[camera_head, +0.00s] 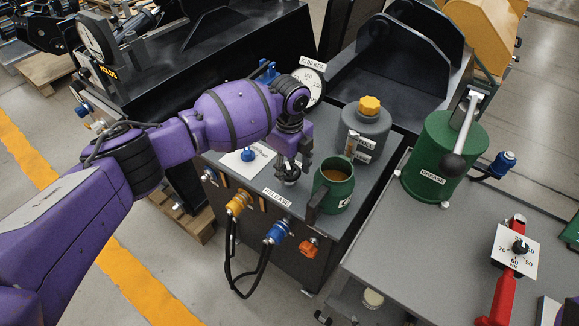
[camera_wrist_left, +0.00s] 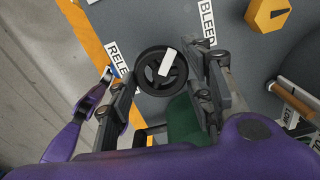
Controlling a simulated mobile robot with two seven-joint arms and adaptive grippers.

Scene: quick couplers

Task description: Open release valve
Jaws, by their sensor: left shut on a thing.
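The release valve is a small black handwheel (camera_wrist_left: 162,70) with a white mark across its rim and hub. In the head view the handwheel (camera_head: 290,177) is mostly hidden under my left gripper, behind the white RELEASE label (camera_head: 277,198). The label also shows in the left wrist view (camera_wrist_left: 120,62). My left gripper (camera_head: 288,165) points down at the top of the grey cabinet. In the left wrist view its fingers (camera_wrist_left: 160,76) stand on both sides of the handwheel, and it is shut on it.
A green mug (camera_head: 334,188) with brown liquid stands close right of the gripper. A grey can (camera_head: 365,128) with a yellow cap is behind it. A dial gauge (camera_head: 314,86) and a blue knob (camera_head: 248,155) are nearby. Couplers with black hoses (camera_head: 238,203) are on the cabinet front.

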